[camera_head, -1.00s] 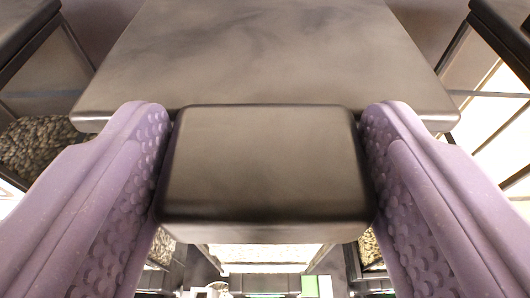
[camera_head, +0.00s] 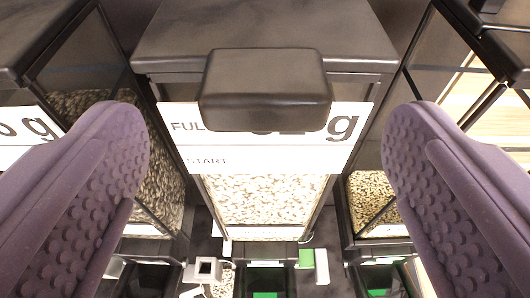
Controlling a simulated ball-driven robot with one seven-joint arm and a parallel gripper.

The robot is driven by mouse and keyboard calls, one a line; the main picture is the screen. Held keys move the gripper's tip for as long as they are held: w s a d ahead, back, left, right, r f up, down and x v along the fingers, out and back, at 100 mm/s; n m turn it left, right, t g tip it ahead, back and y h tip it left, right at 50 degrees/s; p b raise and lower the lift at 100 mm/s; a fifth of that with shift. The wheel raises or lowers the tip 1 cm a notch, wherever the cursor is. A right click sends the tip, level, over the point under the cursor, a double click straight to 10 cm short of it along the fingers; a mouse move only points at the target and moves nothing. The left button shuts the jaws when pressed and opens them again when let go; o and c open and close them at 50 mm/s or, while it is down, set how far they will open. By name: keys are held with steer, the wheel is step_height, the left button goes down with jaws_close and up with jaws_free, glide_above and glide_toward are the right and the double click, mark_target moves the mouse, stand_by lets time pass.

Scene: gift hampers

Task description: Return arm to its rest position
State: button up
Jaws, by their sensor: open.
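My gripper (camera_head: 265,165) has two purple, dimpled fingers spread wide at the left and right of the view, with nothing held between them. Ahead, between the fingers, is a dark grey block-shaped handle (camera_head: 265,88) on the front of a dark-topped bin (camera_head: 265,30). The handle stands apart from both fingers. It covers part of a white label (camera_head: 270,150) that reads "FULL", "START" and a figure ending in "g".
The bin's clear front shows pale grains (camera_head: 265,198). Similar dark-framed bins stand close on the left (camera_head: 75,50) and right (camera_head: 440,50). Below are a small white device (camera_head: 205,270), a green block (camera_head: 305,258) and dark trays on a dark surface.

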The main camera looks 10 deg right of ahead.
steer(key=shift+v, duration=1.05)
